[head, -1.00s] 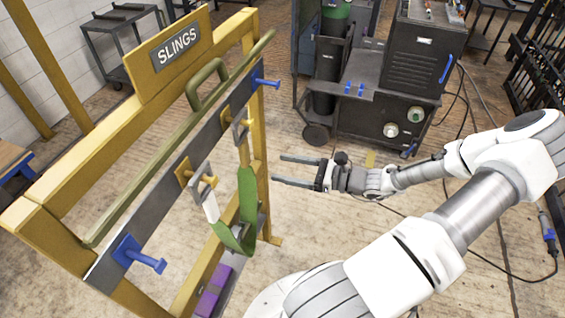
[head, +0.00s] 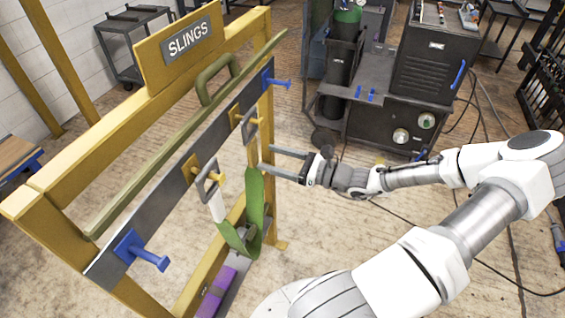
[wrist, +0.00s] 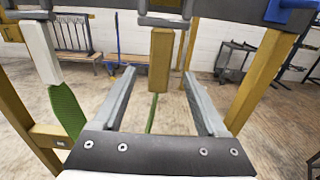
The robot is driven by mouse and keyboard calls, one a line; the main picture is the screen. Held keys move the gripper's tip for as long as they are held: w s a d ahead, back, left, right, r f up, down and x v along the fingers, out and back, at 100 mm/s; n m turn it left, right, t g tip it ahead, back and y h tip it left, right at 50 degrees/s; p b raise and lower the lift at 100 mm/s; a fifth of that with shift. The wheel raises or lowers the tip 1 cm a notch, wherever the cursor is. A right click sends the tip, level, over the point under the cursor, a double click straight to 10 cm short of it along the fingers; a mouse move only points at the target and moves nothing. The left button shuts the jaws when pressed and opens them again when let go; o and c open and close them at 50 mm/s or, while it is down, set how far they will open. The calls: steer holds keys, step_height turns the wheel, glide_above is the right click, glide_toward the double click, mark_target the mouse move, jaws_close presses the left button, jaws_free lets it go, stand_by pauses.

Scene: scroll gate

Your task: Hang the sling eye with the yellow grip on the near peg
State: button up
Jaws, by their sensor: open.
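The green sling (head: 238,235) hangs in a loop from two metal eyes on yellow pegs. The farther eye (head: 250,130) has the yellow grip (head: 253,152), which also shows in the wrist view (wrist: 160,62). The other eye (head: 207,182) has a white grip (head: 217,206), at the left in the wrist view (wrist: 42,52). The blue near peg (head: 150,258) at the rack's near end is bare. My gripper (head: 267,157) is open and empty beside the yellow grip. In the wrist view its fingers (wrist: 159,75) flank the grip; contact is not visible.
The yellow rack (head: 75,148) carries a SLINGS sign and a green bar with a handle (head: 213,78) above the pegs. A bare blue peg (head: 283,84) is at the far end. A purple bundle (head: 216,292) lies low in the rack. A dark machine cart (head: 390,110) stands behind my arm.

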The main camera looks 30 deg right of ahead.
mark_target(256, 149)
steer(key=shift+x, duration=1.1)
steer(key=shift+p+x, duration=0.35)
steer(key=shift+x, duration=1.3)
steer(key=shift+c, duration=0.3)
jaws_close()
steer(key=shift+r+p, duration=0.85)
steer(key=shift+p, duration=0.15)
steer(key=shift+s+d, duration=0.1)
steer(key=p+v, duration=0.2)
steer(key=v, duration=0.5)
